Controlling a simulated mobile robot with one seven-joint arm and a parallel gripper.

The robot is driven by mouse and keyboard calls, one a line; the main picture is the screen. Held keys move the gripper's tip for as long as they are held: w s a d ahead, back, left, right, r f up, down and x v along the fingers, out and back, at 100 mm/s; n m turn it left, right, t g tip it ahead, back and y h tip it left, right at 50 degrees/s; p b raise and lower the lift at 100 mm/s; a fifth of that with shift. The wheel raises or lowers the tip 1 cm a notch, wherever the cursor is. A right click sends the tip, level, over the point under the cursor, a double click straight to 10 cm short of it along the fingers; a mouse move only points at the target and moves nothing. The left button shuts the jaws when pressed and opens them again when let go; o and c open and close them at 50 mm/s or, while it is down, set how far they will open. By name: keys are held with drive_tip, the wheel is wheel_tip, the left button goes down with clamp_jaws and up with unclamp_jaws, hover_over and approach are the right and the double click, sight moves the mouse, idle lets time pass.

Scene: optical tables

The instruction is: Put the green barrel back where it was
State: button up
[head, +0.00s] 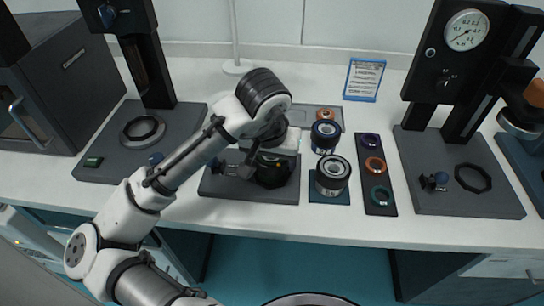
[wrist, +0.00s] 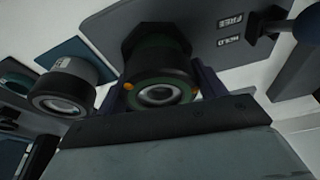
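The green barrel (wrist: 160,78) shows in the wrist view as a dark green cylinder with a glass end and orange dots. It sits at a black octagonal holder (wrist: 137,42) on a dark plate (wrist: 195,32) marked HOLD and FREE, with a lever (wrist: 262,25) beside the marks. My gripper (wrist: 160,92) has one finger on each side of the barrel; whether they press on it is unclear. In the head view my arm reaches down over the plate (head: 222,187) and the holder (head: 273,173), hiding most of the barrel.
A black-and-silver barrel (head: 333,176) stands on a teal pad close right, with a blue-ringed barrel (head: 325,134) behind it. A strip of coloured rings (head: 377,190) lies farther right. Stations with tall columns stand left (head: 148,75) and right (head: 440,60). The front counter edge is clear.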

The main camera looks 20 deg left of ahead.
drive_tip(key=o, duration=0.3)
drive_tip(key=shift+r, duration=0.15)
drive_tip(key=v, duration=1.2)
drive_tip(key=shift+s, duration=0.1)
